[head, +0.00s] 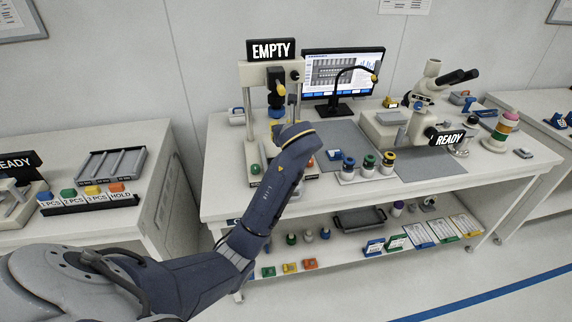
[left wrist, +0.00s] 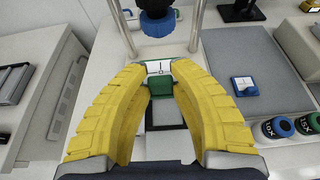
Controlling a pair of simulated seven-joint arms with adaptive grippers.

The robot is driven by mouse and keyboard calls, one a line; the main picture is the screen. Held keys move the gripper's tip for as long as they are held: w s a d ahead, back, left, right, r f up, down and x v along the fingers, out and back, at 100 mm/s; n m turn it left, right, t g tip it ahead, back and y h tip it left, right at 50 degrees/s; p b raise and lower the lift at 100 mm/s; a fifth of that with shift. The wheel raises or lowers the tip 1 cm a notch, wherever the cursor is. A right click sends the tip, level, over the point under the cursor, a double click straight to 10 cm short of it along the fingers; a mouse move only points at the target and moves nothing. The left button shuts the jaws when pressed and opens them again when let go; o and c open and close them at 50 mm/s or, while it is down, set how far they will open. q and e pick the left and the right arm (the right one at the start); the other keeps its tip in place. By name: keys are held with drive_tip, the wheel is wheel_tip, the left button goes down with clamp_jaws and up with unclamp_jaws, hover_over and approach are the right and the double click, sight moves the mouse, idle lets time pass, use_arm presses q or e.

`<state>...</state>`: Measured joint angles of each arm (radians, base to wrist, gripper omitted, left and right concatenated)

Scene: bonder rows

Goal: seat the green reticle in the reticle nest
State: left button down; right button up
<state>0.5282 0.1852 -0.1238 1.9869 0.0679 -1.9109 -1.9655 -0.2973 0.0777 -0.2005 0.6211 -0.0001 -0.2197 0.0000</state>
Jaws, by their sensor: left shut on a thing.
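My left gripper (left wrist: 160,72) is shut on the green reticle (left wrist: 158,87), a small piece with a green block and a pale plate, held between its yellow fingertips in the left wrist view. Behind and below it is a pale base with a dark square frame (left wrist: 180,113), which may be the reticle nest; I cannot tell whether the reticle touches it. In the head view my left arm reaches to the bonder under the EMPTY sign (head: 271,50), and its wrist hides the fingertips and reticle. My right gripper is not in view.
The bonder's blue-tipped head (left wrist: 157,24) hangs just beyond the fingertips, between two posts. A blue reticle (left wrist: 243,86) lies on the grey mat to the right. Several lidded jars (head: 368,165) stand near the bench front. A microscope (head: 425,95) stands further right.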

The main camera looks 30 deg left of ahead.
use_arm(q)
wheel_tip(320, 180, down, 14)
drive_tip(key=shift+f, duration=0.25)
idle(0.5)
drive_tip(key=shift+f, duration=0.2)
drive_tip(key=c, duration=1.2)
unclamp_jaws()
drive_tip(key=shift+r, duration=0.1)
drive_tip(key=shift+s+d+r, duration=0.1)
drive_tip(key=shift+r, duration=0.05)
drive_tip(key=v, duration=1.1)
drive_tip(key=shift+s+d+r, duration=0.2)
drive_tip(key=shift+s+d, duration=0.05)
drive_tip(key=shift+s, duration=0.05)
